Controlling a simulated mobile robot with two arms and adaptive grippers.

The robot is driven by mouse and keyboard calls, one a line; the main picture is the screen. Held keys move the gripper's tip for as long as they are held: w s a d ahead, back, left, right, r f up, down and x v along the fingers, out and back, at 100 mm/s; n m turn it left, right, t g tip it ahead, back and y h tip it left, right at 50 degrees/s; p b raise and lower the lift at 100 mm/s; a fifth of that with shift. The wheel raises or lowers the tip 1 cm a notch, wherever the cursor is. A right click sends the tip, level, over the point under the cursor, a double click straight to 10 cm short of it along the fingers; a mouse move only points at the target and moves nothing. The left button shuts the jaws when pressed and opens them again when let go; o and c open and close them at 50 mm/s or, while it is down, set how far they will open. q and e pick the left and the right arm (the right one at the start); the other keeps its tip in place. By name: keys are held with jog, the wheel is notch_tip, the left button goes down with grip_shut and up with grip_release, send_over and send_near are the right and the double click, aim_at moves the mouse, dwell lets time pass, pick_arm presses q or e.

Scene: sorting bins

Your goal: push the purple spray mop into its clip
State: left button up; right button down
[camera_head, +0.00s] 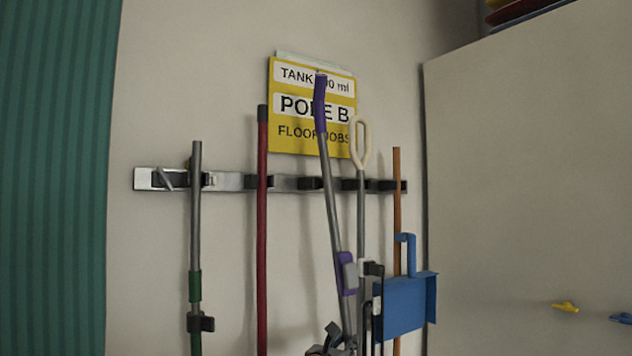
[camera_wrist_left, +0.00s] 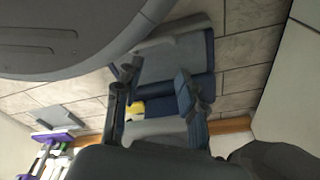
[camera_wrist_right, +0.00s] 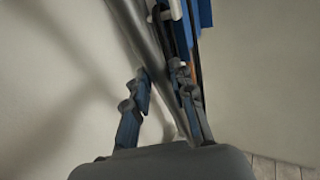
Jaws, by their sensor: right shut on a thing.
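The purple spray mop (camera_head: 333,190) hangs in front of the wall, with a purple top grip, grey pole and purple-and-grey bottle part lower down. Its pole leans, top to the left. The pole crosses the rail just right of a black clip (camera_head: 310,183) that looks empty; depth between them is hard to tell. My right gripper (camera_head: 330,343) is shut on the mop's grey pole low in the head view; the right wrist view shows the pole (camera_wrist_right: 150,50) between its fingers. My left gripper (camera_wrist_left: 152,78) is open and empty, away from the mop.
The metal rail (camera_head: 228,181) also holds a green-banded grey pole (camera_head: 195,240), a red pole (camera_head: 262,225), a white-looped handle (camera_head: 361,150) and an orange pole (camera_head: 397,210). A blue dustpan (camera_head: 405,305) hangs close right of the mop. A yellow sign (camera_head: 285,145) is behind its top.

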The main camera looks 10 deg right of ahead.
pick_arm(q)
jog(key=s+a+p, duration=0.2)
jog(key=s+p, duration=0.5)
jog(key=s, duration=0.5)
jog(key=shift+g, duration=0.4)
notch_tip(320, 180, up, 5)
jog(key=p, duration=0.5)
jog(key=shift+w+a, duration=0.1)
jog(key=shift+w, duration=0.05)
pick_arm(e)
jog(key=s, duration=0.1)
jog(key=s+d, duration=0.1)
jog(key=s, duration=0.1)
jog(key=s+d, duration=0.1)
jog(key=shift+s+r, duration=0.3)
pick_arm(q)
jog(key=shift+f, duration=0.15)
pick_arm(e)
jog(key=shift+a+f, duration=0.1)
